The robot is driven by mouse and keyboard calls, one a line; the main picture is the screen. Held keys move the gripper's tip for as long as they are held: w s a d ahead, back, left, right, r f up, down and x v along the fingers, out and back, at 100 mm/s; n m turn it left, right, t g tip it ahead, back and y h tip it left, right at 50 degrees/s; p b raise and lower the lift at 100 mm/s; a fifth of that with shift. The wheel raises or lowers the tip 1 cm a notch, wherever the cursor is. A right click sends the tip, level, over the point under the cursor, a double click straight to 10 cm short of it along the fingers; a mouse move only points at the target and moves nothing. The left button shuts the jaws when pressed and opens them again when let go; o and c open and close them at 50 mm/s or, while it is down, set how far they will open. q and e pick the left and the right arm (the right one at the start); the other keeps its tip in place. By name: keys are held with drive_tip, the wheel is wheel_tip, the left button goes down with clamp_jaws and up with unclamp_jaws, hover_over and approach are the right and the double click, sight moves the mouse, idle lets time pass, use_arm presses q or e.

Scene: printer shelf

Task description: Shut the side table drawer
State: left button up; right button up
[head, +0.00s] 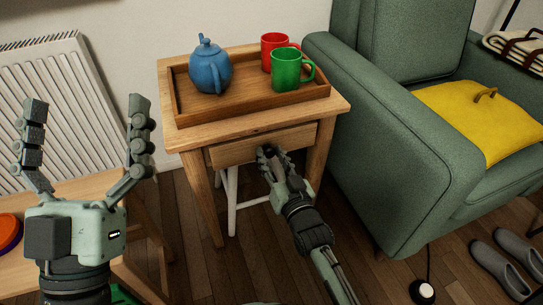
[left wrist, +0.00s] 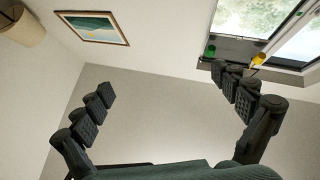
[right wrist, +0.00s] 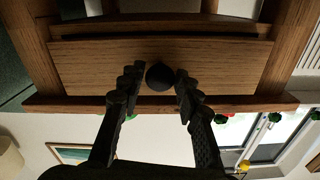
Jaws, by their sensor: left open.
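The wooden side table (head: 175,132) stands against the wall, with its drawer (head: 235,150) below the top. The drawer front seems to stand slightly out from the frame, but the gap is hard to judge. A round dark knob (right wrist: 160,77) sits mid-front in the right wrist view. My right gripper (head: 268,153) is at the drawer front, and its fingertips (right wrist: 158,84) close on the knob from both sides. My left gripper (head: 88,110) is open, empty and raised left of the table. Its fingers also show in the left wrist view (left wrist: 165,82), facing wall and window.
A wooden tray (head: 240,105) on the table holds a blue teapot (head: 210,68), a red mug (head: 271,42) and a green mug (head: 287,70). A green armchair (head: 385,150) stands close on the right. A wooden surface (head: 55,255) and a radiator (head: 60,75) are left.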

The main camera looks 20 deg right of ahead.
sight(267, 145)
clamp_jaws()
drive_tip(key=shift+w, duration=1.8)
use_arm(q)
drive_tip(key=shift+w+d+f+g, duration=0.15)
drive_tip(key=shift+d+f+g, duration=0.05)
drive_tip(key=shift+f+g, duration=0.15)
use_arm(e)
drive_tip(key=shift+r, duration=0.1)
use_arm(q)
drive_tip(key=shift+f, duration=0.1)
use_arm(e)
drive_tip(key=shift+w, duration=0.1)
